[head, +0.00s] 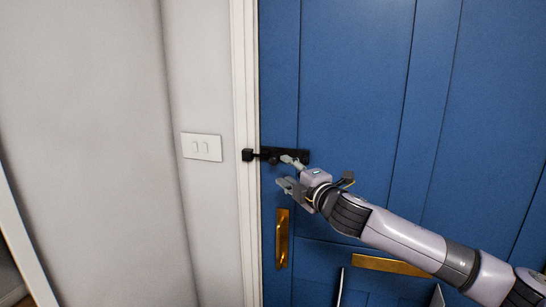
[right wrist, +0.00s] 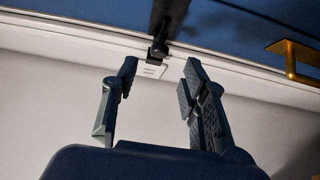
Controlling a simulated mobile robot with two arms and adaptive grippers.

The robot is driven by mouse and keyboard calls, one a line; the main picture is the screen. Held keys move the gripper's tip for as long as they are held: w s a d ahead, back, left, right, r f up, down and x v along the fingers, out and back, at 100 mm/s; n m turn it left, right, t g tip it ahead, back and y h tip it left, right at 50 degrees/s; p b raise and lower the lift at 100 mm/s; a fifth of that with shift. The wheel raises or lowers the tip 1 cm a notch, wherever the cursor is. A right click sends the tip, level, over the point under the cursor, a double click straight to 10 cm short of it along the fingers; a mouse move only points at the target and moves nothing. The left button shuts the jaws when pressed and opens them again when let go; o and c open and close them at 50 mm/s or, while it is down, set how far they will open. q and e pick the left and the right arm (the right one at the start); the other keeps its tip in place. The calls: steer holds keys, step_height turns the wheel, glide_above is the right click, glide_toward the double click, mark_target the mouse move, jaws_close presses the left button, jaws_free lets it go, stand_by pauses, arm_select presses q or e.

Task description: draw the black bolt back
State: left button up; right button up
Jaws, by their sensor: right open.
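The black bolt (head: 268,154) is fixed across the left edge of the blue door, and its rod reaches left to the black keeper (head: 247,155) on the white frame. My right gripper (head: 284,171) is open at the bolt, with one finger over its right part and the other lower. In the right wrist view, the bolt's dark knob (right wrist: 158,50) shows just beyond and between the two spread fingertips (right wrist: 160,70). I cannot tell whether a finger touches it. The fingers hide part of the bolt in the head view. My left gripper is not in view.
The blue door (head: 350,80) is flush with its white frame (head: 246,80). A brass handle (head: 282,238) is below the bolt, and a brass letter plate (head: 388,266) lies under my right arm. A white switch plate (head: 201,147) is on the wall at left.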

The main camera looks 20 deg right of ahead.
mark_target(275, 162)
steer(key=w, duration=0.2)
steer(key=w+a+p, duration=0.1)
steer(key=w, duration=0.2)
steer(key=w+p, duration=0.1)
steer(key=w, duration=0.2)
steer(key=shift+a, duration=0.25)
steer(key=shift+c, duration=0.2)
jaws_close()
stand_by(0.4)
